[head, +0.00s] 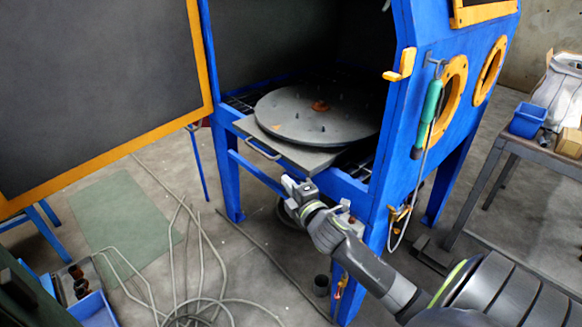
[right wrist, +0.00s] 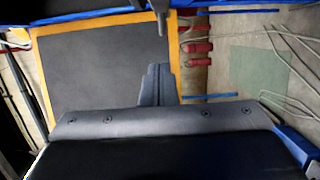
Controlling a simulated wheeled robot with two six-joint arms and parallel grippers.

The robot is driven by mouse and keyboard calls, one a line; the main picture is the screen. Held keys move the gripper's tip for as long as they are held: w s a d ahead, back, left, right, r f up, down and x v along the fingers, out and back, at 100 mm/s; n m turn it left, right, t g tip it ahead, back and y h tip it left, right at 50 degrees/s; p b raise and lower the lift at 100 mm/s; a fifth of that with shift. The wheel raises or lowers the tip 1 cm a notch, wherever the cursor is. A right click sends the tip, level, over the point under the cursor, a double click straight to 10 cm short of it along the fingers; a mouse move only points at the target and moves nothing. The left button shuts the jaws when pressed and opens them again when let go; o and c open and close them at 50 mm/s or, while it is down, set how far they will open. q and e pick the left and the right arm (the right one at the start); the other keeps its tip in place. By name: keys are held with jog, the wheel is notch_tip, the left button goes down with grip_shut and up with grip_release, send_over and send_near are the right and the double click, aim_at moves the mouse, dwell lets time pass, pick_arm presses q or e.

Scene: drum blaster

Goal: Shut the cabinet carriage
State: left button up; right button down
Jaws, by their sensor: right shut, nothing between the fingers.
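The carriage (head: 302,155) is a grey plate bearing a round grey turntable (head: 315,112). It lies in the opening of the blue cabinet (head: 418,150), its front edge and bar handle (head: 258,149) sticking out past the front frame. My right gripper (head: 292,185) is shut and empty, in front of and below the carriage's front edge, with no clear contact. Its closed fingers also show in the right wrist view (right wrist: 157,82), where the carriage cannot be made out for certain. My left gripper is not in view.
The cabinet's dark door (head: 95,80) with orange edging stands open at the left. Cables (head: 190,270) lie on the floor in front. A side table (head: 510,145) with a blue bin (head: 527,120) stands at the right. A hose with a green handle (head: 428,110) hangs on the cabinet's side.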

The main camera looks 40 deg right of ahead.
aim_at(302, 159)
jog(key=w+d, duration=0.5)
jog(key=shift+w, duration=0.3)
jog(key=d+b, duration=0.1)
jog(key=d, duration=0.4)
jog(key=shift+w, duration=0.2)
jog(key=shift+a, duration=0.15)
